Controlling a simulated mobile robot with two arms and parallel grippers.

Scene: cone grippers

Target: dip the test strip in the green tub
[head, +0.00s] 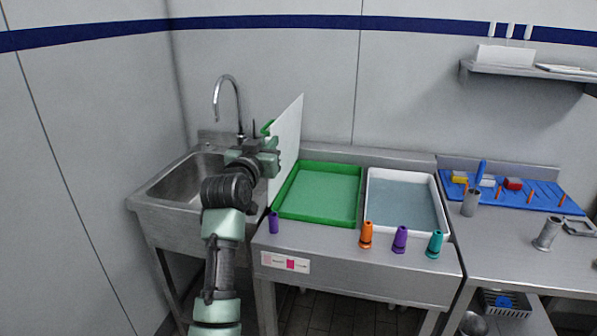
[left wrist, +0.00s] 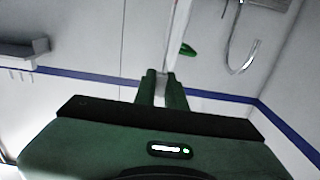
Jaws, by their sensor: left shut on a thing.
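My left gripper (head: 268,148) is shut on a white sheet-like strip (head: 287,140), which stands upright and tilted by the left edge of the green tub (head: 361,195). In the left wrist view, my left fingertips (left wrist: 161,88) pinch its edge and the strip (left wrist: 180,35) rises away from them. A small green piece (left wrist: 187,50) shows at the strip's far side; I cannot tell if it is attached. The tub holds pale green liquid. The strip's lower end is close to the tub's left rim; whether they touch is unclear. My right gripper is not in view.
A white tub (head: 439,207) with grey-blue liquid stands right of the green one. Purple (head: 273,222), orange (head: 366,236), purple (head: 400,240) and teal (head: 435,244) cones line the bench front. A sink (head: 165,190) with a tall faucet (head: 232,82) is at left.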

